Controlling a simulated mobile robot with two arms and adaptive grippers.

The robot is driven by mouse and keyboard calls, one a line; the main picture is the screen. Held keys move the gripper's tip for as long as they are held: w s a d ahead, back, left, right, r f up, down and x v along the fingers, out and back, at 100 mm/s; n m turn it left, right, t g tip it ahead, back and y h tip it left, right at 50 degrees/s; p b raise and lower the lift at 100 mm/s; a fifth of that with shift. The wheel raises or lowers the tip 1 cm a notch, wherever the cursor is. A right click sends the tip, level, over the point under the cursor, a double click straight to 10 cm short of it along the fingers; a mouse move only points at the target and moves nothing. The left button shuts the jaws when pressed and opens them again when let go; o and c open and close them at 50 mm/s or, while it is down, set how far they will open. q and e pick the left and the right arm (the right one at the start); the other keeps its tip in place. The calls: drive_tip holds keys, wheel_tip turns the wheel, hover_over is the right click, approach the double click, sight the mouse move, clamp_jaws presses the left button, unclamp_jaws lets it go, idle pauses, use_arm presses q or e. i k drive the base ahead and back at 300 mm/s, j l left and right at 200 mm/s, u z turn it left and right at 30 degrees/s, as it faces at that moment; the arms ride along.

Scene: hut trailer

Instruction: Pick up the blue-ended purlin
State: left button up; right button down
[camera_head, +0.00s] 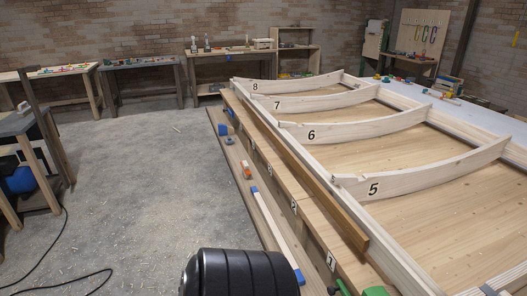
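The blue-ended purlin (274,229) is a long pale wooden strip with a blue mark at each end. It lies on the low wooden ledge along the left side of the trailer frame, running from mid-picture toward the bottom. Its near blue end (299,276) is close to a black rounded part at the bottom of the picture. Its far blue end (255,190) is clear. No gripper touches it in this view. Neither my left nor my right gripper is in view.
Curved ribs numbered 5 (420,174) to 8 span the trailer frame at right. An orange-and-white object (247,170) sits farther along the ledge. The grey floor (140,190) at left is mostly open.

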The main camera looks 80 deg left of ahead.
sight(282, 246)
drive_tip(key=u, duration=2.45)
drive_tip(key=i+j+z, duration=0.1)
drive_tip(key=i+j, duration=0.3)
drive_tip(key=i+j+z, duration=0.15)
drive_tip(key=i+j, duration=0.25)
drive_tip(key=i+j+z, duration=0.1)
drive_tip(key=i+j, duration=0.25)
drive_tip(key=j, duration=0.2)
drive_tip(key=i+j+z, duration=0.1)
drive_tip(key=i+j, duration=0.25)
drive_tip(key=j, duration=0.15)
